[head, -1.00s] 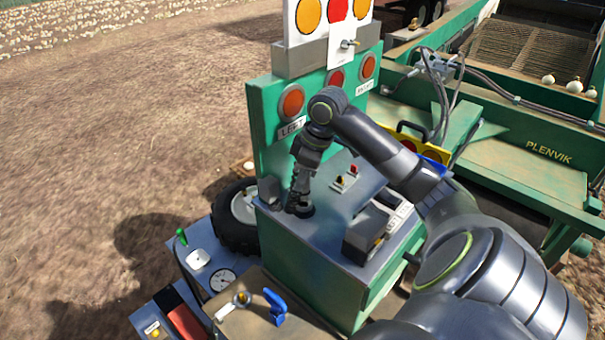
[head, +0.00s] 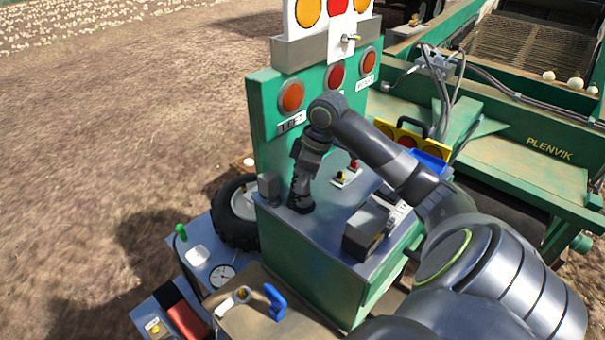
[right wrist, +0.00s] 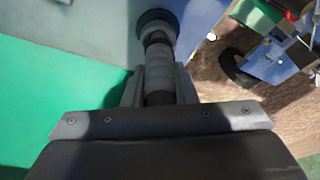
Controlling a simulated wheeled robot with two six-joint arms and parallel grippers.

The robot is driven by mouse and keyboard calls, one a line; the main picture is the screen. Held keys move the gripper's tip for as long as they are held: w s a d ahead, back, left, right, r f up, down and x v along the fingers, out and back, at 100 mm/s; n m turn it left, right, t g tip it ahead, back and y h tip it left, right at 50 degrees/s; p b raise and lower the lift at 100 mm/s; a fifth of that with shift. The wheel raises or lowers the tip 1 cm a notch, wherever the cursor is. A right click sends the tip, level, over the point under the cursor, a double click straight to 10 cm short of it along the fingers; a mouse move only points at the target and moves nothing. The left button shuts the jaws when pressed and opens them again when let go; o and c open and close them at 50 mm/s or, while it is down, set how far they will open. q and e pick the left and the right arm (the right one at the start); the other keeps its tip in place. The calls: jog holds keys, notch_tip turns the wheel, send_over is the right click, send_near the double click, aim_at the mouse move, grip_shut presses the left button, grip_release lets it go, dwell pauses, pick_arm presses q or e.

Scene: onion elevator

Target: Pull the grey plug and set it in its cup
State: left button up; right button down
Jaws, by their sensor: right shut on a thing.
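The grey plug (right wrist: 158,72) is a light grey ribbed cylinder in the right wrist view, held between the fingers of my right gripper (right wrist: 158,88). A dark round cup-like piece (right wrist: 157,22) shows at its far end; I cannot tell whether the plug sits inside it or just meets it. In the head view my right gripper (head: 301,200) points down at the left part of the green cabinet's grey top (head: 325,220). The fingers hide most of the plug there. My left gripper is not in view.
A dark grey block (head: 269,188) stands close left of the gripper. The green panel with orange lamps (head: 291,97) rises behind.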

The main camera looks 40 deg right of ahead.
jog(key=shift+r+p, duration=0.1)
jog(key=shift+p, duration=0.3)
jog(key=shift+f, duration=0.85)
dwell(0.5)
jog(key=c, duration=0.7)
grip_release()
jog(key=shift+r, duration=3.55)
